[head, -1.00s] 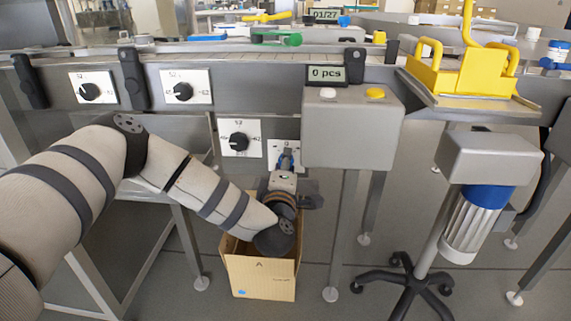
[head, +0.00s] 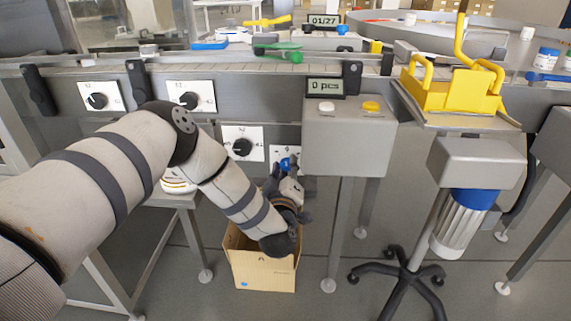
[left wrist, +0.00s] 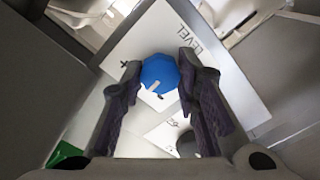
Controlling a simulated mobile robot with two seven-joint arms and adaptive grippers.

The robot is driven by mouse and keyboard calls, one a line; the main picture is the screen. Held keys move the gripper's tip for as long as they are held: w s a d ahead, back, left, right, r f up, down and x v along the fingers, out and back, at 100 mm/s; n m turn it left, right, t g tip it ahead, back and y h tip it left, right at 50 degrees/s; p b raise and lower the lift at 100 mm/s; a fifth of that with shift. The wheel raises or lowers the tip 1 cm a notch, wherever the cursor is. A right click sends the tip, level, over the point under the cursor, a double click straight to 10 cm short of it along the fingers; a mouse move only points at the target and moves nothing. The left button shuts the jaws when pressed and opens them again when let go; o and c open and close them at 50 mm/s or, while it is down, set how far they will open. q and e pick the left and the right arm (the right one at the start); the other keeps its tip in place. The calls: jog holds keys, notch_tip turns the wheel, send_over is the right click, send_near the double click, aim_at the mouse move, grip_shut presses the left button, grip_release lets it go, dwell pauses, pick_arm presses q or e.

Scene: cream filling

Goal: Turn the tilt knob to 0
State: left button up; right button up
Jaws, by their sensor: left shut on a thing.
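A blue knob (left wrist: 158,72) with a white pointer mark sits on a white plate lettered LEVEL in the left wrist view. It is also visible in the head view (head: 286,163), low on the grey machine front. My left gripper (left wrist: 160,66) has its two fingertips on opposite sides of this knob and is shut on it. In the head view my left gripper (head: 287,174) partly hides the plate. Black knobs on white scale plates sit at the upper left (head: 97,100), upper middle (head: 189,100) and lower middle (head: 242,147). No label reading tilt is legible. My right gripper is out of view.
An open cardboard box (head: 262,272) stands on the floor beneath my left forearm. A grey control box (head: 345,140) with a 0 pcs display (head: 325,87) juts out right of the blue knob. A yellow handled part (head: 455,90) stands farther right.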

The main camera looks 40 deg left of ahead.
pick_arm(q)
jog(key=shift+m, duration=0.5)
jog(key=o, duration=1.2)
jog(key=shift+c, duration=0.2)
jog(key=v, duration=1.2)
jog(key=shift+s, duration=0.1)
